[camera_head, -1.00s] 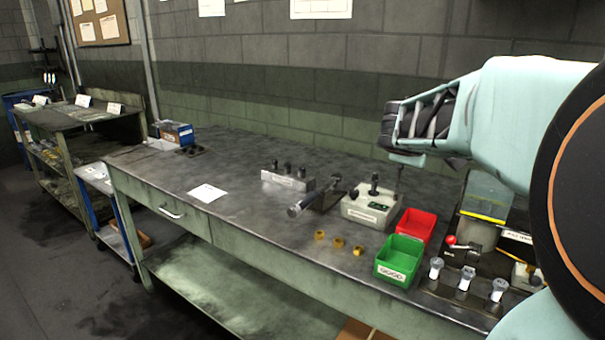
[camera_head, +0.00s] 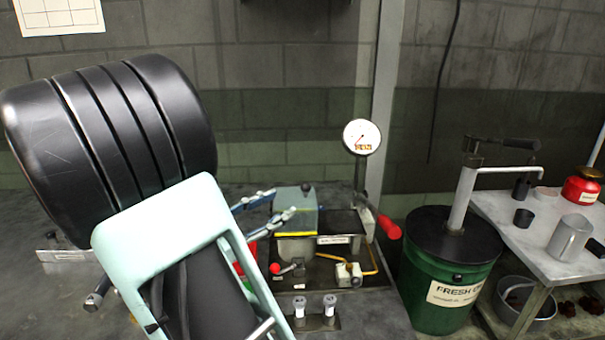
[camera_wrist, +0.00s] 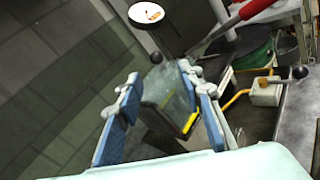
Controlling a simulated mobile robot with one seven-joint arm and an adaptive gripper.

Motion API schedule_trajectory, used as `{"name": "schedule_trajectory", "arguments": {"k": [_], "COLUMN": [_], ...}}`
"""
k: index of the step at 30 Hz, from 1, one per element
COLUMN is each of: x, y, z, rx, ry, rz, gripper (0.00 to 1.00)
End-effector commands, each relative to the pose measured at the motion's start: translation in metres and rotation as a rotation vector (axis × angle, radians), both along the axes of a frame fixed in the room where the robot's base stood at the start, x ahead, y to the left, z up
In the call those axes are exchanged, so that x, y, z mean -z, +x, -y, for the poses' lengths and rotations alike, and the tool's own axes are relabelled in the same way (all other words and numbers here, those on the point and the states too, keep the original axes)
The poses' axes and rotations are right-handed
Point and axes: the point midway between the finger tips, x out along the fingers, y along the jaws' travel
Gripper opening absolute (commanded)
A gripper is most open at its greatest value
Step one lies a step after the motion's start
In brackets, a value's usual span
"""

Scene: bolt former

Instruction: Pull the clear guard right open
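The clear guard (camera_head: 303,220), a greenish see-through cover with a yellow strip along its lower edge, sits over the small bench machine in the head view. It has a dark knob on top. My gripper (camera_head: 282,202) is open, with its blue-padded fingers pointing at the guard from the left. In the wrist view, the guard (camera_wrist: 163,92) shows between and beyond the two spread fingers (camera_wrist: 160,76). I cannot tell whether either finger touches it. The guard appears to be down over the machine, and my arm hides part of the bench to its left.
A red-handled lever (camera_head: 388,228) stands right of the guard, near a round dial gauge (camera_head: 361,137). A red-knobbed lever (camera_head: 277,268) and clear-topped fittings (camera_head: 329,308) are in front. A green drum (camera_head: 445,290) stands right of the bench, beside a side table (camera_head: 535,235).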

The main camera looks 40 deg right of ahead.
Motion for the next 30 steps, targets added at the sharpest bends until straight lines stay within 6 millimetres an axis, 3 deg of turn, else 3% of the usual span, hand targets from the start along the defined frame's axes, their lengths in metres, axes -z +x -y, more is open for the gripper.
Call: {"name": "schedule_trajectory", "arguments": {"k": [3,7,21,30], "x": [0.002,0.0,0.001,0.0], "y": [0.001,0.003,0.01,0.011], "z": [-0.002,0.009,0.091,0.105], "rx": [-0.007,-0.008,-0.007,-0.01], "ry": [-0.032,-0.036,-0.034,-0.033], "rz": [-0.025,-0.025,-0.023,-0.023], "gripper": [0.35,0.35,0.35,0.35]}}
